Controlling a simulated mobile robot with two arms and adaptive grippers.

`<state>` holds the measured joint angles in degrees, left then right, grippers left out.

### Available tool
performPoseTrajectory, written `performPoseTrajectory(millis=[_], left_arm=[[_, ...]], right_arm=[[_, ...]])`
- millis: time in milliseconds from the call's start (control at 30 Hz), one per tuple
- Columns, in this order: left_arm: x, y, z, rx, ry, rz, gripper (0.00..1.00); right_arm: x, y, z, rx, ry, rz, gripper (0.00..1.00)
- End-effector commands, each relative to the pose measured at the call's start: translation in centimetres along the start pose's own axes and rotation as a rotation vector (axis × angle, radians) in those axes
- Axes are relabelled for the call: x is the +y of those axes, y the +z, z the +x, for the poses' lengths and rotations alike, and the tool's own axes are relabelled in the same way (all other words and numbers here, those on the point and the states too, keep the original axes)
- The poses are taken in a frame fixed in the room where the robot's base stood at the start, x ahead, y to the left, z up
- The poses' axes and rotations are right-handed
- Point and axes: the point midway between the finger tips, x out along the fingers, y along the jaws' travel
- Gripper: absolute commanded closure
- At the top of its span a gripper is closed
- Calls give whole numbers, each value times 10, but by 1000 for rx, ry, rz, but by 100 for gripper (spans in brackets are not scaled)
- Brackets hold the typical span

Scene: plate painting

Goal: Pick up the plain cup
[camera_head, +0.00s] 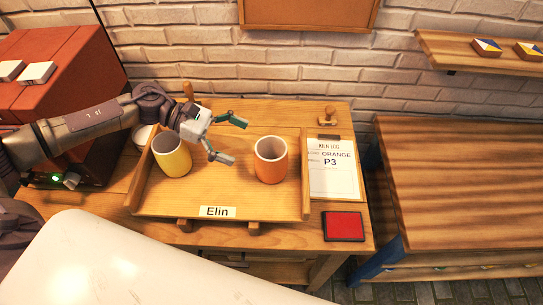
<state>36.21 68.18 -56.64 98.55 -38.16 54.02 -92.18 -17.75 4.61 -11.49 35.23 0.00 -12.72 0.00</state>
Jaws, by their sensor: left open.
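Two cups stand upright in a wooden tray (205,207) labelled "Elin". The orange cup (271,163) is on the right and looks plain on the side that shows. The yellow cup (172,158) is on the left and looks lightly patterned, but too small to be sure. My left gripper (241,141) is open and empty, between the two cups. Its fingers point right toward the orange cup, with a small gap to it. My left arm reaches in above and behind the yellow cup. My right gripper is not in view.
A paper log (333,172) reading "ORANGE P3" lies right of the tray, with a wooden stamp (328,118) behind it and a red pad (343,226) in front. A red cabinet (75,50) stands at left. A second table (470,180) is at right.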

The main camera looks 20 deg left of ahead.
Motion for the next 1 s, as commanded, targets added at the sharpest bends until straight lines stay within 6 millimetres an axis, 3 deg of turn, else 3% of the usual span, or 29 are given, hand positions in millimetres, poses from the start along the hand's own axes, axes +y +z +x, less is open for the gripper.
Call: performPoseTrajectory(millis=[100, 367, 533, 633, 967, 1000], left_arm=[[0, 4, 19, -2, -1, -1, 0], [0, 5, 38, -2, 1, -3, 0], [-1, 11, 62, -3, -1, -2, 0], [0, 8, 76, -3, 1, -2, 0], [0, 4, 85, -1, 3, -1, 0], [0, 4, 85, -1, 3, -1, 7]], right_arm=[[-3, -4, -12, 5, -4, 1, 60], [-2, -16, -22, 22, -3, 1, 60], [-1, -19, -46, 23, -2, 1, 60], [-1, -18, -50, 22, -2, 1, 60], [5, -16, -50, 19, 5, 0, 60], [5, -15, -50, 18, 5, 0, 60]])
